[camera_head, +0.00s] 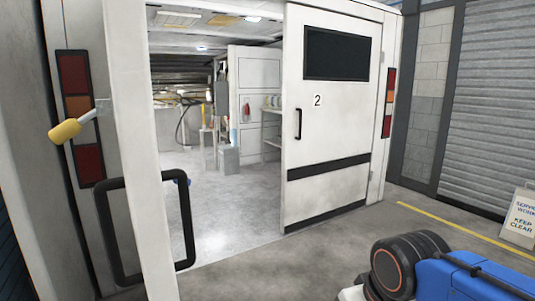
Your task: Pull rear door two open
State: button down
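Rear door two (330,215) is a white panel with a dark window, a black stripe and the number 2. It stands in the right half of the doorway and looks shut in its frame. Its black vertical handle (298,124) is near its left edge. Part of my arm (450,275), blue with a black joint and an orange ring, shows at the bottom right, well in front of the door. My gripper is out of view, and nothing of mine touches the door in this view.
Another white door (140,180) with a large black handle (187,222) stands open, nearly edge-on, at the left. A yellow-ended lever (65,131) sticks out there. The left half of the doorway is clear. A sign (521,217) stands at the far right beyond a yellow line.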

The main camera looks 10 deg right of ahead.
aim_at(331, 61)
jog(key=i+l, duration=1)
jog(key=i, duration=0.25)
